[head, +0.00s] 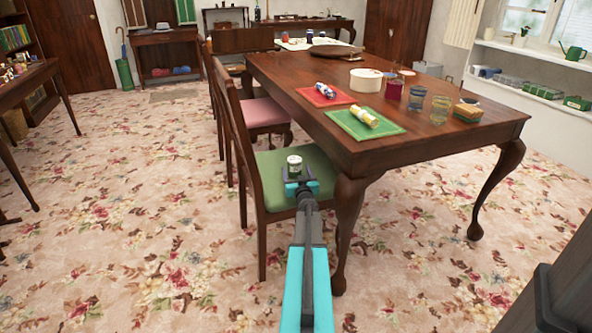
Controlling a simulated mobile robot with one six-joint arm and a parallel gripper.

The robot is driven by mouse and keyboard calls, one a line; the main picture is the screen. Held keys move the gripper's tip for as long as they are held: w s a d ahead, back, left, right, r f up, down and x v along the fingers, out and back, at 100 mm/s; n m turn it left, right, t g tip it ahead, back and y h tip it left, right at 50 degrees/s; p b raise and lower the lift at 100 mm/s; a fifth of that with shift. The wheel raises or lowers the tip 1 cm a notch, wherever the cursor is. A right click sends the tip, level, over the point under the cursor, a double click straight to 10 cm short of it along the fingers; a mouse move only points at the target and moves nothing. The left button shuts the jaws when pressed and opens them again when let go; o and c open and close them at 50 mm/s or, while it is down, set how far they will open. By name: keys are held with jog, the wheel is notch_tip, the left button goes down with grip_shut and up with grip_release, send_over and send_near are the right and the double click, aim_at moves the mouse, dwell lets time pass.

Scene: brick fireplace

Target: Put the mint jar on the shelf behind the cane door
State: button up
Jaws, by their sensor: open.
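A small jar (294,162) with a pale lid and a dark green band shows just beyond my gripper, over the green seat of the nearest chair; it may be the mint jar. My gripper (300,182) is open, with its teal fingers pointing at the jar from the near side. The jar's lower part is partly hidden by the fingers, and I cannot tell whether they touch it. I see no cane door or shelf behind one.
The dining table (400,140) stands close on the right, with a green mat (385,131), a red mat (343,98) and several glasses. The green-seated chair (270,205) stands at its left side. Patterned carpet (130,200) is open at left. A dark post (560,280) fills the lower right.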

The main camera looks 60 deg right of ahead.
jog(key=shift+x, duration=1)
jog(key=c, duration=1.6)
jog(key=shift+r, duration=0.15)
jog(key=shift+r+p, duration=2.25)
jog(key=shift+r, duration=2.65)
